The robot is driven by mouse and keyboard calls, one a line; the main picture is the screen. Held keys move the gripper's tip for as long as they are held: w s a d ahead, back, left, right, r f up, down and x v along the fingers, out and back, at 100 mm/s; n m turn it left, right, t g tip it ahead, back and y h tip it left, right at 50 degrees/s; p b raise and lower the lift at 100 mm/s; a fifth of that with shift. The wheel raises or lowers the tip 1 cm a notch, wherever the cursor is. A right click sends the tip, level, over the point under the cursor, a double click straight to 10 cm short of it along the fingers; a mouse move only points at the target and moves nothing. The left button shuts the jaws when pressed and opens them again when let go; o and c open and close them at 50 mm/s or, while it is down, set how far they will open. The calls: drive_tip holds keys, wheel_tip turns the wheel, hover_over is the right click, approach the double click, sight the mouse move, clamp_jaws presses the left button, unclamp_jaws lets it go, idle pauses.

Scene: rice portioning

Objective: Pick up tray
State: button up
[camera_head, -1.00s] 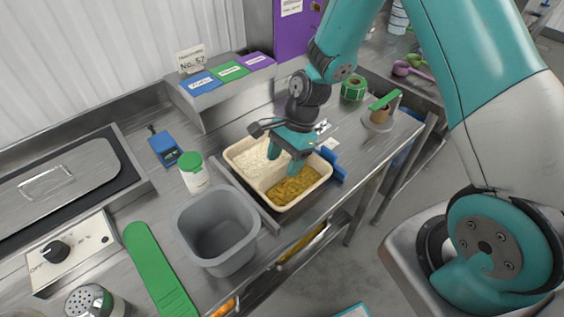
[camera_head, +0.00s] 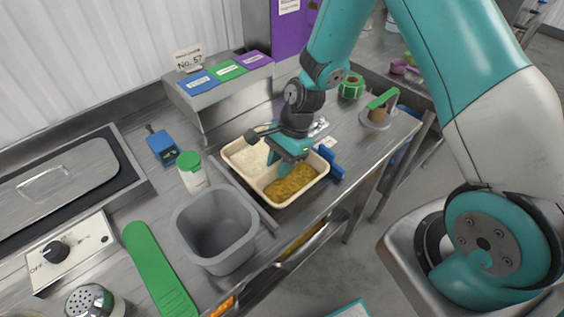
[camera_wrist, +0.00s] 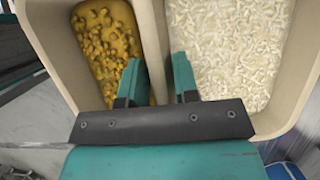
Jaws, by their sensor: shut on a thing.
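The tray (camera_head: 313,184) is cream-coloured with two compartments, one with white rice (camera_wrist: 228,50) and one with a yellow-brown curry-like food (camera_head: 291,183). It sits on the steel counter, right of the grey bin. My gripper (camera_head: 277,164) points down over the middle of the tray. In the wrist view, my gripper (camera_wrist: 158,80) has its two teal fingers on either side of the tray's divider (camera_wrist: 155,45), shut on it. The fingertips' lower ends are partly hidden by the tray and food.
A grey bin (camera_head: 213,222) and a white shaker with a green lid (camera_head: 191,171) stand left of the tray. A blue clip-like object (camera_head: 331,163) lies close at its right. A green tape roll (camera_head: 351,87) and a green-handled holder (camera_head: 379,112) stand farther right. The counter's front edge is close.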

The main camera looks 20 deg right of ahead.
wheel_tip(320, 180, up, 20)
drive_tip(key=b, duration=0.1)
drive_tip(key=shift+d, duration=0.1)
